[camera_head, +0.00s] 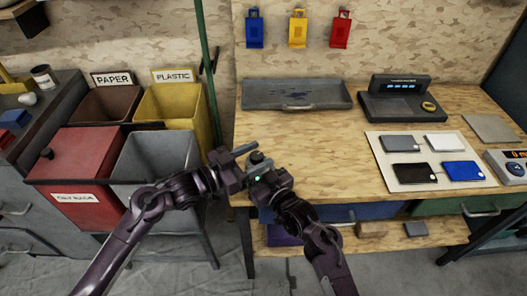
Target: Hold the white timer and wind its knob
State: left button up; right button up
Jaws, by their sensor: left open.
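A pale device (510,165) with red characters on a dark display and a round knob sits at the right edge of the bench, partly cut off. I cannot tell if it is the timer. My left gripper (248,158) is open at the bench's front left edge, far from that device. My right gripper (261,170) is close beside it, pointing up and left. A small grey body with a dark round knob (257,157) shows between the two grippers. I cannot tell what it is or whether the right fingers hold it; they are mostly hidden.
The wooden bench (310,175) has a clear middle. On it are a grey tray (297,94), a dark device with a blue display (399,98) and a pale board (447,176) bearing several flat cases. A red bin (83,155), grey bin (157,160) and yellow bin (177,107) stand left.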

pick_arm(q)
jog(key=shift+x, duration=1.25)
jog(key=c, duration=1)
